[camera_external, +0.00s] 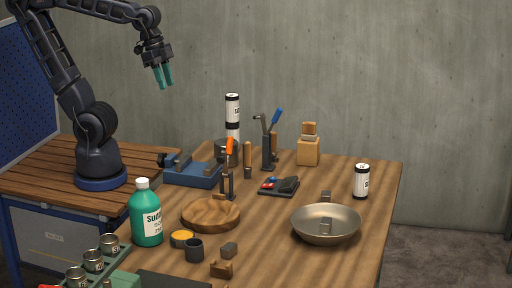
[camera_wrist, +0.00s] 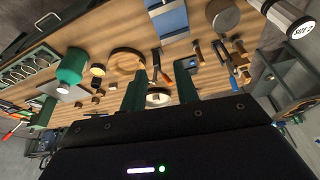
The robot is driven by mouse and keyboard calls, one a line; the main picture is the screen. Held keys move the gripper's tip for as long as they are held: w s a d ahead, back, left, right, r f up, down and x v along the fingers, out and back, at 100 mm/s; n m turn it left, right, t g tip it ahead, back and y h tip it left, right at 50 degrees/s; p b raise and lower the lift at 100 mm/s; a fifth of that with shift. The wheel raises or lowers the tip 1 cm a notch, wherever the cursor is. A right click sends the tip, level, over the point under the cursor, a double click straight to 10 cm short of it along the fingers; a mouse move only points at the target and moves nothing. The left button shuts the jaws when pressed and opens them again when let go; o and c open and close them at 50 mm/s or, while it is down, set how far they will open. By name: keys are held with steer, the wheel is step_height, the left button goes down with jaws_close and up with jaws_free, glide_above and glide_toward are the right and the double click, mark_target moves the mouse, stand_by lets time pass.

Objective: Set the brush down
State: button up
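My gripper (camera_external: 163,76) is raised high in the air at the upper left, above the table's far left side. Its two teal fingers point down and stand apart. In the wrist view, nothing is held between the fingertips (camera_wrist: 160,85); only distant table items show through the gap. I cannot tell for sure which item is the brush. A tool with an orange handle (camera_external: 229,147) stands upright in a dark holder behind the round wooden board (camera_external: 211,222). A wooden-handled item (camera_external: 247,157) stands upright beside it.
A metal bowl (camera_external: 325,223) sits on the table's right side, near a white can (camera_external: 362,181). A green bottle (camera_external: 146,212) stands at the left edge. A blue tray (camera_external: 197,176), a blue-handled tool (camera_external: 276,117) and a wooden block (camera_external: 308,150) are at the back.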

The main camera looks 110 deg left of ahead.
steer(key=shift+s+d+n+t+y, duration=0.2)
steer(key=shift+s+n, duration=0.15)
steer(key=shift+s, duration=0.55)
steer(key=shift+s+d+n+t+y, duration=0.1)
steer(key=shift+s+d+n+t, duration=0.2)
steer(key=shift+s, duration=0.55)
steer(key=shift+a, duration=0.1)
